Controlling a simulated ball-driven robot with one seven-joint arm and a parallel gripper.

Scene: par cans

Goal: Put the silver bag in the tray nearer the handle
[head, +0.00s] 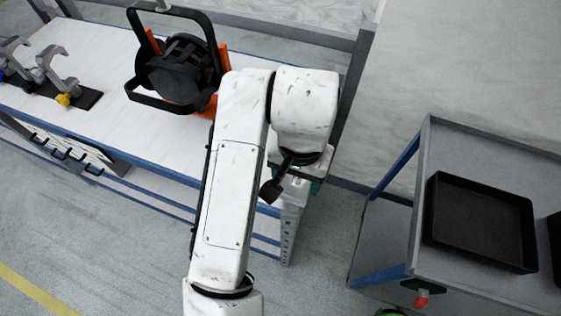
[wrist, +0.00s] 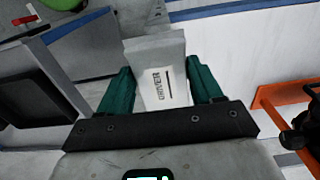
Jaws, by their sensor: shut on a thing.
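The silver bag (wrist: 158,56) is a pale grey packet with the word DRIVER on it. In the wrist view my gripper (wrist: 162,82) has its two teal fingers shut on the bag's sides. In the head view my gripper is mostly hidden behind my white wrist, by the right end of the workbench. A black, empty tray (head: 480,222) lies on the grey cart at the right, well apart from my gripper. A second black tray (head: 556,240) is cut off at the right edge. I cannot clearly make out the handle.
The grey cart (head: 440,150) has a raised rim and blue legs. A floor gap separates it from the workbench (head: 110,60). On the bench are a black par can (head: 180,72) with orange parts and several clamps (head: 45,68). A red-tipped part (head: 421,299) hangs at the cart's near side.

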